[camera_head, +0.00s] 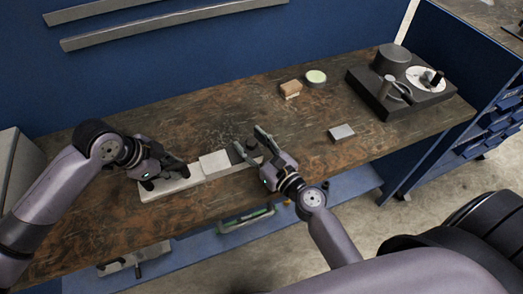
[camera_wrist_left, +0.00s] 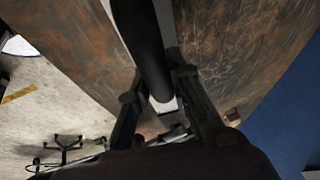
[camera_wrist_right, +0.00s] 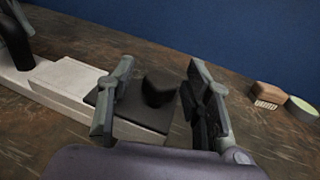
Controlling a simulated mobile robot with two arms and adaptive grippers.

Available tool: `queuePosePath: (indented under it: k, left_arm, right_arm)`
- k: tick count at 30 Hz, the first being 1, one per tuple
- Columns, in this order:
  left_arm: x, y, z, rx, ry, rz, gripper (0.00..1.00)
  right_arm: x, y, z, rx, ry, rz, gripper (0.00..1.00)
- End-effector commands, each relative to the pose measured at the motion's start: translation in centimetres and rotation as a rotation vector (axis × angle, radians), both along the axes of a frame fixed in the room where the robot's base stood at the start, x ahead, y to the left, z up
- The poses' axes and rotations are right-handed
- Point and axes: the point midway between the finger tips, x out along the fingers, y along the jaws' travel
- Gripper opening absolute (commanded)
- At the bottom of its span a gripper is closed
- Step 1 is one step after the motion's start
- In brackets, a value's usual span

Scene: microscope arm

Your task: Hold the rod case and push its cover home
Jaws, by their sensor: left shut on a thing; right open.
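The rod case (camera_head: 178,186) is a long pale bar lying along the front of the bench, with a raised pale block (camera_head: 214,163) midway. My left gripper (camera_head: 167,175) is over its left end, shut on a dark cylindrical post (camera_wrist_left: 146,55). At the right end is a dark flat plate with a black knob, which I take for the cover; it shows in the right wrist view (camera_wrist_right: 159,89).
Behind and right of the case lie a brown brush (camera_head: 290,88), a round pale green dish (camera_head: 316,77) and a small grey block (camera_head: 342,132). A dark microscope-like device (camera_head: 398,85) stands at the far right. The bench's front edge is close to the case.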

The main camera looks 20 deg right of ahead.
Motion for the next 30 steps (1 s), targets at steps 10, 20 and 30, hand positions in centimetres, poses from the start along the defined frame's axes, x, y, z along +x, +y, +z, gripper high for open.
queuePosePath:
  k: [10,20,30]
  left_arm:
    - [0.0,-0.1,0.1,-0.002,-0.002,-0.001,0.00]
    - [0.0,-0.1,0.1,-0.003,-0.002,-0.001,0.00]
    - [0.0,-0.1,0.1,-0.003,-0.002,-0.001,0.00]
  right_arm:
    - [-6.2,-1.7,-0.2,0.002,0.007,-0.004,0.46]
    - [-10.6,-3.0,-0.1,-0.001,0.004,-0.002,0.46]
    - [-11.1,-3.1,0.0,-0.001,0.001,0.000,0.46]
